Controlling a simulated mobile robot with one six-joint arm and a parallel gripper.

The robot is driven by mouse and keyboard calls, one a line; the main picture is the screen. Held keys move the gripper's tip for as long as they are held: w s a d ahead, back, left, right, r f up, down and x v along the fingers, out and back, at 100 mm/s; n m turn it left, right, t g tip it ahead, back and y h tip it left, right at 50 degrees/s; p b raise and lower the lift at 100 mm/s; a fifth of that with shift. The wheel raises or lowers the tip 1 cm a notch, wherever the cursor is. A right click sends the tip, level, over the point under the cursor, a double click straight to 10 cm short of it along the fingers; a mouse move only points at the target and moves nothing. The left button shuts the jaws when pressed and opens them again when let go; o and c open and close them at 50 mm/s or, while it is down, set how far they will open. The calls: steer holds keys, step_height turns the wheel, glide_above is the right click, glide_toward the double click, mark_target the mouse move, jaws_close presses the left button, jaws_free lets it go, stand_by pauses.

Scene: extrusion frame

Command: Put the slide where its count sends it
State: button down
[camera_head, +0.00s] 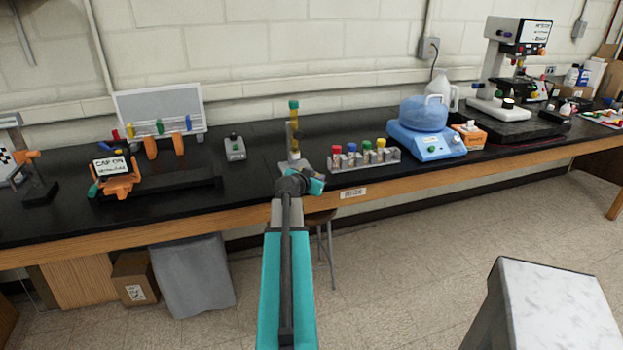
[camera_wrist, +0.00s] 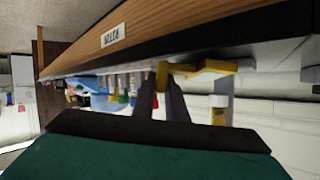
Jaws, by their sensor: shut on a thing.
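In the wrist view the two dark fingers of my gripper (camera_wrist: 165,84) are close together. A bent yellow piece (camera_wrist: 206,68) shows at their tips, and I take it as the thing held. I cannot tell whether it is the slide, and no count can be read on it. A pale upright post (camera_head: 293,140) with a yellow and green top stands just behind my wrist. The microscope (camera_head: 510,65) stands at the far right.
A rack with several coloured-cap tubes (camera_head: 362,159) stands right of my wrist, then a blue centrifuge-like device (camera_head: 427,142). A grey switch box (camera_head: 234,149) and an orange-clamped black stand (camera_head: 160,187) are left. Bare black bench lies between the box and post.

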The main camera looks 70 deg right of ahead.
steer(key=shift+r, duration=0.15)
steer(key=shift+r+b, duration=0.6)
steer(key=shift+r, duration=1.05)
steer(key=s+a+b, duration=0.4)
steer(key=a, duration=0.5)
steer(key=shift+a+r, duration=0.3)
steer(key=shift+a, duration=0.1)
steer(key=b, duration=0.4)
steer(key=shift+s+a, duration=0.1)
steer(key=shift+a, duration=0.05)
steer(key=a+b, duration=0.1)
steer(key=b, duration=0.8)
steer(key=shift+s+a+r, duration=0.1)
steer(key=shift+s+a, duration=0.2)
steer(key=shift+a, duration=0.1)
steer(key=shift+a+b, duration=0.2)
steer(key=shift+b, duration=0.45)
steer(key=shift+s+a+r, duration=0.2)
steer(key=shift+s+a, duration=0.1)
steer(key=shift+a, duration=0.3)
steer(key=shift+s+a+r, duration=0.15)
steer(key=shift+s+a, duration=0.1)
steer(key=shift+a, duration=0.35)
